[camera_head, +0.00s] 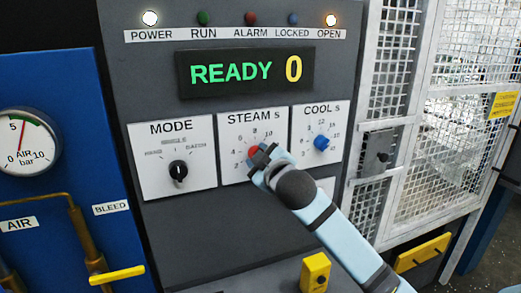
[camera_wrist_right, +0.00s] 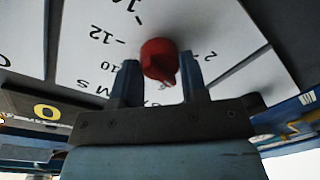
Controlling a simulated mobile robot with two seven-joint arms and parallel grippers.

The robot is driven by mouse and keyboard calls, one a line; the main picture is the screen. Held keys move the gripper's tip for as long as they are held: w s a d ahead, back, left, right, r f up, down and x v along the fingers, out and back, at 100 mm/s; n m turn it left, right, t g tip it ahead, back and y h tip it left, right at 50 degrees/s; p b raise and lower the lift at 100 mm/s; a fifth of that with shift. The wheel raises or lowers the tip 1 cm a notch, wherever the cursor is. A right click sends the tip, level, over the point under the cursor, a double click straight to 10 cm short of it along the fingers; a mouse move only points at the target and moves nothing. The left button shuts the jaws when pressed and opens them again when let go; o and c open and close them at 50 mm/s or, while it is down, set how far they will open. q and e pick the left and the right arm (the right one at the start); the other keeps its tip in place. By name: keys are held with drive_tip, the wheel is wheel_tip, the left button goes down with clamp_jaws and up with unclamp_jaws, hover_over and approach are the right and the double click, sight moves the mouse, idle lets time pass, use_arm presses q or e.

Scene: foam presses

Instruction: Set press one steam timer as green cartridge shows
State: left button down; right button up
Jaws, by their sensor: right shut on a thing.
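The red steam knob (camera_head: 253,151) sits on the white STEAM s dial plate (camera_head: 233,172) of the grey press panel. My right gripper (camera_head: 264,157) is shut on this knob, its arm coming from the lower right. In the right wrist view the red knob (camera_wrist_right: 159,60) is between the two fingers of my right gripper (camera_wrist_right: 160,82). Its pointed end faces down toward the gripper body there; the number it meets is hidden. The marks 10, 12, 14 and 2 show around it. No green cartridge and no left gripper show.
The display (camera_head: 245,73) reads READY 0. The POWER (camera_head: 150,18) and OPEN (camera_head: 330,20) lamps are lit. The black MODE knob (camera_head: 178,171) and blue COOL knob (camera_head: 321,143) flank the steam dial. A mesh guard (camera_head: 440,130) stands at right, a blue AIR cabinet (camera_head: 70,90) at left.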

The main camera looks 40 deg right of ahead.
use_arm(q)
drive_tip(key=shift+s+r, duration=0.2)
drive_tip(key=shift+r, duration=0.05)
use_arm(e)
drive_tip(key=shift+r+n, duration=0.1)
drive_tip(key=shift+n, duration=0.2)
drive_tip(key=o, duration=0.8)
drive_tip(key=shift+o, duration=0.7)
drive_tip(key=shift+w, duration=0.1)
use_arm(q)
drive_tip(key=shift+w+d, duration=0.1)
drive_tip(key=shift+w, duration=0.05)
drive_tip(key=shift+r, duration=0.1)
